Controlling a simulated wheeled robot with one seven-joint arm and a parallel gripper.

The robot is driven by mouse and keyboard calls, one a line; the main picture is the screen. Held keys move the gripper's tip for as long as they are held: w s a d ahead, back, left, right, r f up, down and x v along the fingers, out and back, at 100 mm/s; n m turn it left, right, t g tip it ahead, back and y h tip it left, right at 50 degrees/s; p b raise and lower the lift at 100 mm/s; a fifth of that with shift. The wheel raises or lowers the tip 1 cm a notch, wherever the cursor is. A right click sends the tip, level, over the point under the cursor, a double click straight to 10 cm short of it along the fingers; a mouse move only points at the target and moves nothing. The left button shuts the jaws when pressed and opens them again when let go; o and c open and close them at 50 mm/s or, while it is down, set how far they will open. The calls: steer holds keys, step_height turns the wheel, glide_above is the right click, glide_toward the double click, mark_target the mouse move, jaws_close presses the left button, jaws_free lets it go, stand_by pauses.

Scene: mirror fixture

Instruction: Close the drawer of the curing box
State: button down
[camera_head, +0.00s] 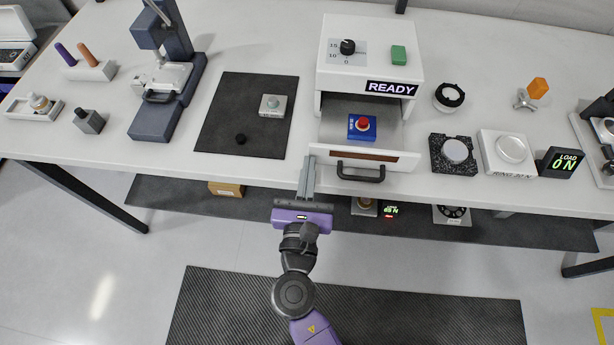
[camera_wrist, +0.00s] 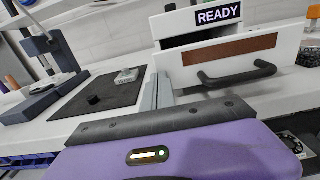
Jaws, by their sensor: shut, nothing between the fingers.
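The white curing box (camera_head: 369,50) stands on the bench with a READY sign, a black dial and a green button on top. Its drawer (camera_head: 362,147) is pulled out toward me and holds a blue block with a red top (camera_head: 362,126). The drawer front has a brown strip and a black handle (camera_head: 361,173), also seen in the wrist view (camera_wrist: 237,74). My gripper (camera_head: 308,163) is shut and empty, at the left edge of the drawer front, left of the handle. In the wrist view its fingers (camera_wrist: 157,92) are beside the drawer front's left end. I cannot tell whether they touch it.
A dark mat (camera_head: 216,133) with a small black knob and a grey block lies left of the box. A grey press (camera_head: 165,85) stands farther left. A lower shelf (camera_head: 300,215) runs under the bench.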

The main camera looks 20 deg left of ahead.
steer(key=shift+w, duration=0.1)
steer(key=b, duration=0.2)
glide_toward(318, 102)
steer(key=x, duration=0.5)
steer(key=shift+w+a+f, duration=0.1)
steer(key=shift+a+f, duration=0.1)
steer(key=shift+f, duration=0.05)
steer(key=shift+w, duration=0.35)
steer(key=shift+w+r, duration=0.15)
steer(key=shift+r, duration=0.1)
